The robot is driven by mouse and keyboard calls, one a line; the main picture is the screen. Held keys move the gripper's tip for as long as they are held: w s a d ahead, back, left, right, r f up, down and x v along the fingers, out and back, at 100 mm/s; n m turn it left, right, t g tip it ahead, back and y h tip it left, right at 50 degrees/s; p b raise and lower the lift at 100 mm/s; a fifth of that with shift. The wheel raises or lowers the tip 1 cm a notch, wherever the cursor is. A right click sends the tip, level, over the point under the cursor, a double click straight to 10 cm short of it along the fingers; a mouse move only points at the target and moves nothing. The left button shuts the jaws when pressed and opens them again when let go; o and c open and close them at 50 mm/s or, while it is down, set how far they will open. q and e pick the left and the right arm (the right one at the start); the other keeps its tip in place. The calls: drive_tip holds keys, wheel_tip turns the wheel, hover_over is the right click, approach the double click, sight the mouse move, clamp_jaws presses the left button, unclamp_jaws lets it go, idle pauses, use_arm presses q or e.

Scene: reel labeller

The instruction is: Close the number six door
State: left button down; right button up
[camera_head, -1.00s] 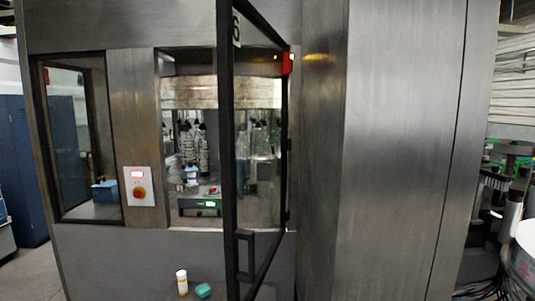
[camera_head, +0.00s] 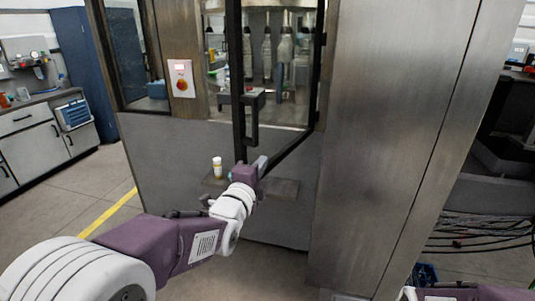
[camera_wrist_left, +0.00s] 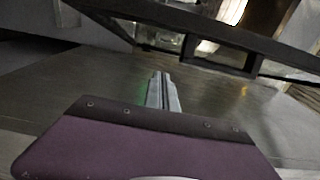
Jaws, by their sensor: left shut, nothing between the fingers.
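The black-framed glass door (camera_head: 237,80) stands open, swung out from the machine with its hinge side at the right. Its number label is outside the head view now. A black bar handle (camera_head: 251,120) is near the lower part of its free edge. My left gripper (camera_head: 263,163) is low at the door's bottom corner, below the handle. Whether it touches the door I cannot tell. In the left wrist view the two fingers (camera_wrist_left: 163,92) are together and empty, and the dark door frame (camera_wrist_left: 215,33) crosses above them. My right gripper is not in view.
A white bottle (camera_head: 217,167) stands on a ledge (camera_head: 284,188) beside my left wrist. A control panel with a red button (camera_head: 181,79) is left of the opening. A steel cabinet wall (camera_head: 400,120) fills the right. Open floor lies at left.

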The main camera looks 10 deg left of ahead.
use_arm(q)
drive_tip(key=p, duration=0.2)
approach(261, 145)
drive_tip(key=w+d+r, duration=0.2)
drive_tip(key=w+d, duration=0.3)
drive_tip(key=d, duration=0.1)
drive_tip(key=a, duration=0.2)
drive_tip(key=w+a, duration=0.1)
drive_tip(key=a, duration=0.1)
drive_tip(key=shift+w, duration=0.1)
drive_tip(key=shift+w+a, duration=0.1)
